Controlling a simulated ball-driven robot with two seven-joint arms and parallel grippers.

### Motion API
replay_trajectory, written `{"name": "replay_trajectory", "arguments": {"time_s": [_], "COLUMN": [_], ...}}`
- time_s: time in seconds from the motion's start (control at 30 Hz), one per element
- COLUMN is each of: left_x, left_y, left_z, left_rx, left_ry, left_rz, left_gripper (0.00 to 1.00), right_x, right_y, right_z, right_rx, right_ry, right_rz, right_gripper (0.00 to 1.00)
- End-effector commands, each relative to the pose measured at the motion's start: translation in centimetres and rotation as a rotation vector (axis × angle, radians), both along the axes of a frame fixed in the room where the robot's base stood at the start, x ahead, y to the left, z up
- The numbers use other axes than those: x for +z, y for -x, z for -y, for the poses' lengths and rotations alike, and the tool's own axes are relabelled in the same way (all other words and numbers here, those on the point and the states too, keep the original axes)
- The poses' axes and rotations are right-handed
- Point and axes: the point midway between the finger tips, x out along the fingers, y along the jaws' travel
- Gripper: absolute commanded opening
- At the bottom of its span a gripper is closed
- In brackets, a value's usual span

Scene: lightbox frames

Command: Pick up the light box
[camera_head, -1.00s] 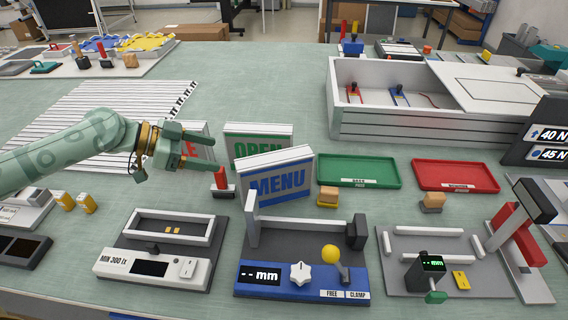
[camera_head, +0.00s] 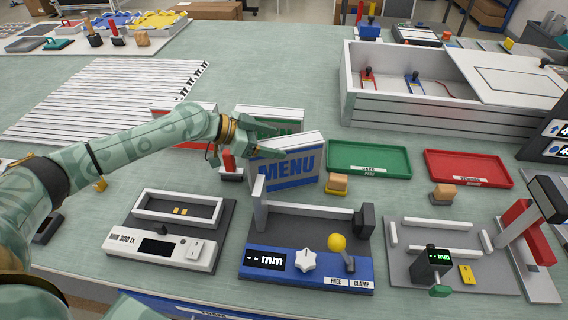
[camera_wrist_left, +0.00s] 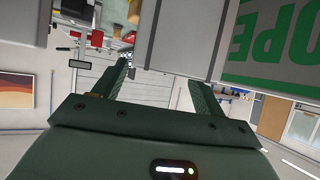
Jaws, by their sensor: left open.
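Three light boxes stand upright on the bench: one with blue MENU lettering (camera_head: 288,172), one with green OPEN lettering (camera_head: 270,112) behind it, and one with red trim (camera_head: 172,112) mostly covered by my left arm. My left gripper (camera_head: 283,137) is open and empty, its fingers pointing right between the OPEN box and the MENU box's top left. In the left wrist view the open fingers (camera_wrist_left: 160,85) point at a pale box panel (camera_wrist_left: 185,38), with the green-lettered OPEN face (camera_wrist_left: 275,45) to its right. Contact cannot be told. My right gripper is not in view.
A lux-meter fixture (camera_head: 170,235), a blue clamp gauge (camera_head: 308,262) and a grey gauge plate (camera_head: 450,260) line the front. A green tray (camera_head: 368,157), a red tray (camera_head: 468,168) and a large white crate (camera_head: 430,122) lie to the right.

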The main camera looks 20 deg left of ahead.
Motion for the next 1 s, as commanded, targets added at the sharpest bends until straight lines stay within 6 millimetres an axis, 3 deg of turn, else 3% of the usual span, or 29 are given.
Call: {"name": "replay_trajectory", "arguments": {"time_s": [0.13,0.4,0.67,1.0], "left_x": [-0.9,-1.2,-1.2,-0.5], "left_y": [-1.1,-1.3,-1.3,-1.3], "left_z": [1.4,1.7,1.6,1.6], "left_rx": [0.0,0.0,0.0,0.002], "left_ry": [0.002,0.001,0.001,0.003], "left_rz": [0.001,0.001,0.001,0.004], "left_gripper": [0.71,0.71,0.0,0.0], "right_x": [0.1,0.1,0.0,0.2], "right_y": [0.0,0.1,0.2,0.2], "right_z": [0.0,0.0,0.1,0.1], "right_rx": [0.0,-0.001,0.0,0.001], "right_ry": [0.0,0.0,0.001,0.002], "right_rz": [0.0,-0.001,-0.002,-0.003], "right_gripper": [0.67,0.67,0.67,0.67]}}
